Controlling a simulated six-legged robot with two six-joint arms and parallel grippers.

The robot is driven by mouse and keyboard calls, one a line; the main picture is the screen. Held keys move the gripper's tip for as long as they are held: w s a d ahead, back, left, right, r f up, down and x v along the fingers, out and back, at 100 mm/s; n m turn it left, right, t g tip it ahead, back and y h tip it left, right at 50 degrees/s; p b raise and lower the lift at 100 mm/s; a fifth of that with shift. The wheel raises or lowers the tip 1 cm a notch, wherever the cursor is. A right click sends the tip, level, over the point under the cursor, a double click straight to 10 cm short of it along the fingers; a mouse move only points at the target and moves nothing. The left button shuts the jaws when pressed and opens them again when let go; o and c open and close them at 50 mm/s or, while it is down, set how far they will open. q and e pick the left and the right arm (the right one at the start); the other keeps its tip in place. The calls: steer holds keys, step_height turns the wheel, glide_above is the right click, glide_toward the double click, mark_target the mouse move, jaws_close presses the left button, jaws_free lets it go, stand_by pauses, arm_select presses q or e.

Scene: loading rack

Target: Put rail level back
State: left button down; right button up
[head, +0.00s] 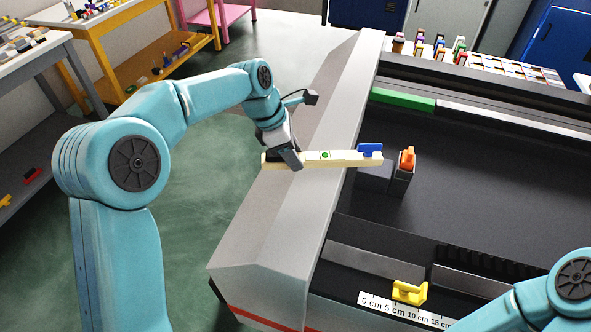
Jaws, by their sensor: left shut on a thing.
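The rail level is most likely the long cream bar (342,158) with a small green spot near its middle and a blue piece (370,150) at its right end. My left gripper (292,160) is shut on this bar near its left end. The bar lies across the view over the grey sloping edge of the loading rack (335,95), its right end near a dark block. I cannot tell whether it touches anything below. My right arm shows at the lower right corner, but its gripper is out of the picture.
An orange piece (407,158) stands on a dark block just right of the bar. A green bar (403,99) lies in the back channel. A yellow piece (409,292) sits by a centimetre scale (400,312) in front. The dark bed (480,180) is mostly clear.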

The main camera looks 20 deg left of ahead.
mark_target(294, 180)
arm_select(q)
steer(key=shift+d+f, duration=0.1)
steer(key=shift+f, duration=0.3)
step_height(294, 180, down, 5)
steer(key=shift+r, duration=0.2)
steer(key=shift+s+r, duration=0.1)
steer(key=c, duration=0.6)
jaws_free()
steer(key=shift+f, duration=0.25)
steer(key=shift+c, duration=0.2)
steer(key=shift+r, duration=0.1)
steer(key=shift+r, duration=0.1)
